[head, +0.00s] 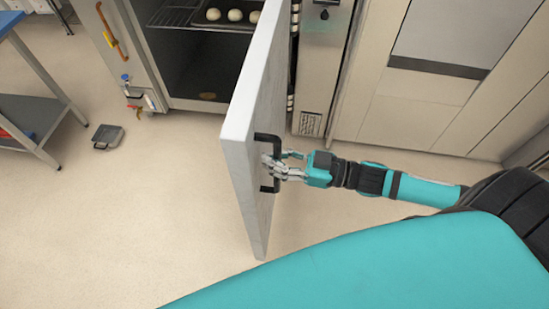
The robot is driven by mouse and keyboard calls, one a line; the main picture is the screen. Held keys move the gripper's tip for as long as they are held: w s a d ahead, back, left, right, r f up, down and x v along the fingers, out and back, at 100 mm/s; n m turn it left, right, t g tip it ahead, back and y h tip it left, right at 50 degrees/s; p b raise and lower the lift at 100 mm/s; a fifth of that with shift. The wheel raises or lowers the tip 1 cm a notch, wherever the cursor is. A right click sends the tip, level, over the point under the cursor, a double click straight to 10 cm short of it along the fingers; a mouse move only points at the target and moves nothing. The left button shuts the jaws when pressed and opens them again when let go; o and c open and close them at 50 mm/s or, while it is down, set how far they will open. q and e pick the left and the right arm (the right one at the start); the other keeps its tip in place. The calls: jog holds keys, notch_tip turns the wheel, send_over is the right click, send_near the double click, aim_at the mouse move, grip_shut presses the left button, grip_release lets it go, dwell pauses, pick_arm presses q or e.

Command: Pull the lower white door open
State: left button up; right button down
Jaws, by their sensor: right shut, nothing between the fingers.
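The lower white door (243,135) stands swung out from the oven, seen nearly edge-on in the head view. Its black bar handle (268,139) is on the right-hand face. My right gripper (270,167) is at the handle, its fingers shut and partly behind or within the bar; I cannot tell if they touch it. The oven chamber (205,60) behind the door is open to view, with a rack and a dark tray (225,22) bearing several pale dough balls. My left gripper is not in view.
A blue-topped table (10,22) with a grey lower shelf stands at the left. White cabinets (420,115) line the back right.

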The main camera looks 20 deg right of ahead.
jog(key=shift+s+d, duration=0.2)
jog(key=shift+d, duration=0.05)
jog(key=shift+a, duration=0.1)
jog(key=c, duration=1.2)
grip_release()
jog(key=shift+c, duration=0.2)
jog(key=v, duration=1.2)
jog(key=shift+w+f, duration=0.1)
